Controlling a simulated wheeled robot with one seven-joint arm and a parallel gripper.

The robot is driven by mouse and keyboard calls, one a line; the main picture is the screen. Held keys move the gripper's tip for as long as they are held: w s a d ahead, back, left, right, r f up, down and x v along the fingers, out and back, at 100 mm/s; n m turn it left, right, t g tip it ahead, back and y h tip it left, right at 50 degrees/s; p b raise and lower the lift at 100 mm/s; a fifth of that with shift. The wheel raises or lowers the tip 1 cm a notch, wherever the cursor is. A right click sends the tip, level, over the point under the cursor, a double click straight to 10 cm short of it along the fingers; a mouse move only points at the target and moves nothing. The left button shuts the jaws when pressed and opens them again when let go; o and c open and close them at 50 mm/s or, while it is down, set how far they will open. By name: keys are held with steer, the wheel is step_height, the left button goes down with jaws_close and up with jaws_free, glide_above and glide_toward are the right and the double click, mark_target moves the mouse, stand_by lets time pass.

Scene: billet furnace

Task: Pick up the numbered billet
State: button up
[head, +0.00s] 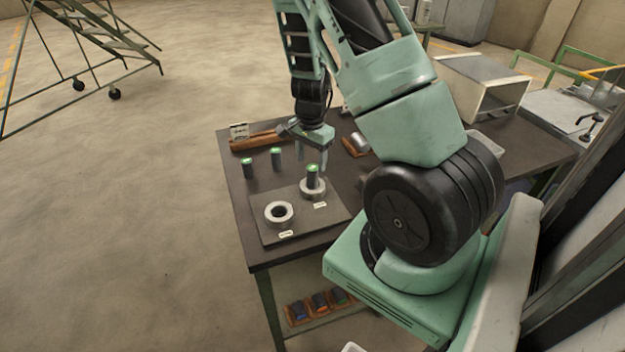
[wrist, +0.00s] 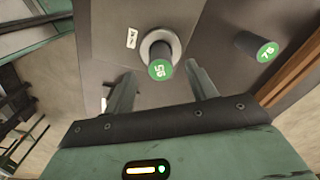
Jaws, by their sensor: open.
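Several dark billets with green numbered tops show. One billet (head: 313,178) stands upright in a pale ring (head: 305,192) on a flat plate (head: 262,234); in the wrist view this billet (wrist: 160,68) has a two-digit label that I cannot read surely. Two more billets stand on the table behind and left, one (head: 247,170) nearer and one (head: 276,159) farther. The wrist view shows one other billet (wrist: 258,46) to the right. My gripper (head: 312,157) is open and empty, pointing down just above the ringed billet; its fingers lie either side of it in the wrist view.
An empty pale ring (head: 279,214) lies on the plate, with small white tags beside the rings. A brown wooden piece (head: 258,141) and a metal cylinder (head: 358,142) lie farther back. A box-like housing (head: 480,85) stands at the back right.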

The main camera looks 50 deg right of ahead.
mark_target(312, 167)
steer(key=f+p, duration=0.1)
steer(key=f, duration=0.4)
steer(key=shift+d, duration=0.2)
steer(key=shift+c, duration=0.4)
jaws_close()
